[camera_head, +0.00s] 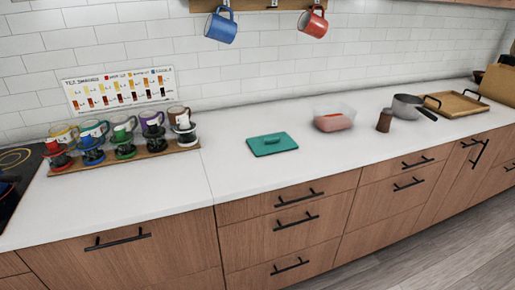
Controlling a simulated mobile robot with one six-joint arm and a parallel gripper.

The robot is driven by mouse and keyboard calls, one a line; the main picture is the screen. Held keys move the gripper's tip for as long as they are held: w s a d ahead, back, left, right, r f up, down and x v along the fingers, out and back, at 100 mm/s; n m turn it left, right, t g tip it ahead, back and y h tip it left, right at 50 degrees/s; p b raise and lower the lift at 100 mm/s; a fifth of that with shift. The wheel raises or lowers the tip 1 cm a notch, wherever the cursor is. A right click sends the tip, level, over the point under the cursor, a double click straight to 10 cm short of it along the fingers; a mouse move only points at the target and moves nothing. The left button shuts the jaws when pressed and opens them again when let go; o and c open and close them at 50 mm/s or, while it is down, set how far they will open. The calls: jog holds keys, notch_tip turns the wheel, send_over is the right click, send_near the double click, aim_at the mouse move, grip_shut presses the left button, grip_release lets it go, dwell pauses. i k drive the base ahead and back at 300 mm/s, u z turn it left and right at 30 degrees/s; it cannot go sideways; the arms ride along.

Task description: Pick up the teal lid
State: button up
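The teal lid (272,145) lies flat on the white countertop, near the middle of the camera_head view. My gripper does not show in this view.
A clear container with red contents (334,121) stands right of the lid, beside a brown shaker (384,121), a saucepan (409,107) and a wooden tray (456,103). Several mugs and drippers line a wooden board (150,152) at left. Blue (221,27) and red (313,23) mugs hang above. Counter around the lid is clear.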

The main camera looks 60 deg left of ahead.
aim_at(265, 144)
jog(key=k, duration=0.85)
jog(key=u, duration=2.75)
jog(key=i, duration=0.2)
jog(key=u, duration=0.15)
